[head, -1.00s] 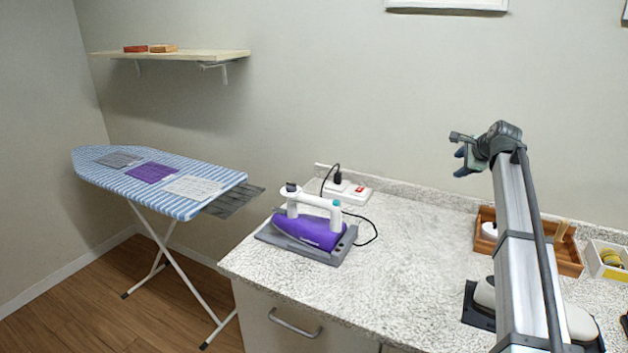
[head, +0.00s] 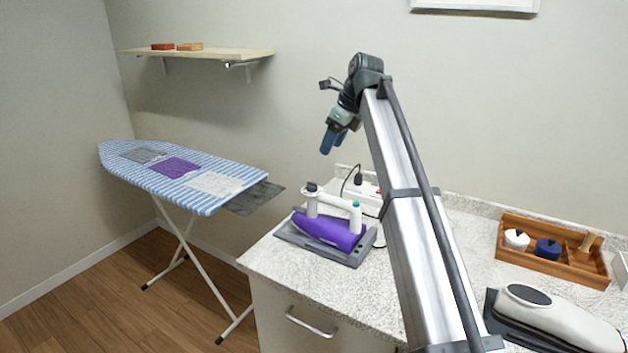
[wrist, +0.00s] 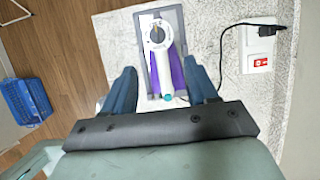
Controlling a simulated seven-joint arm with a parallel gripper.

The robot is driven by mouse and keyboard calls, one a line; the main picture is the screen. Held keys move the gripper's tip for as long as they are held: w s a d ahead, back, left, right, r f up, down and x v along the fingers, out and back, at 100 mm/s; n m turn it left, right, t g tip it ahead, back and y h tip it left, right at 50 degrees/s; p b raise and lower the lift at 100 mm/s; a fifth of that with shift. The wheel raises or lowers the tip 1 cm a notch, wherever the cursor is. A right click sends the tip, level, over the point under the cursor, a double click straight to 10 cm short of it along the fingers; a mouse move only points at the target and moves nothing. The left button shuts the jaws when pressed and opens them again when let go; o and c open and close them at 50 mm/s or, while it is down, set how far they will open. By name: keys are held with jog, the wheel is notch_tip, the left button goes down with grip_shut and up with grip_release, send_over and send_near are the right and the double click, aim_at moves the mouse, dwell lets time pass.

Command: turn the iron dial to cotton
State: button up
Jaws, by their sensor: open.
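The purple and white iron (head: 328,230) rests on a grey tray (head: 290,237) at the near-left part of the counter. Its dial (wrist: 157,35) faces up in the wrist view, at the far end of the white handle; the lettering is too small to read. In the head view the dial is the dark-topped knob (head: 311,187) at the left end of the handle. My gripper (head: 327,152) is open and empty above the iron, pointing down. In the wrist view its two fingers (wrist: 161,82) stand apart on either side of the iron, with nothing between them at their height.
The striped ironing board (head: 235,174) stands left. A wooden tray (head: 540,267) with small items is at right.

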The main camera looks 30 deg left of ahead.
send_near(312, 186)
jog(key=x, duration=0.7)
jog(key=shift+w+a+f, duration=0.2)
jog(key=shift+a+f, duration=0.1)
jog(key=shift+a, duration=0.1)
jog(key=shift+c, duration=0.4)
jog(key=c, duration=1)
jog(key=shift+o, duration=0.2)
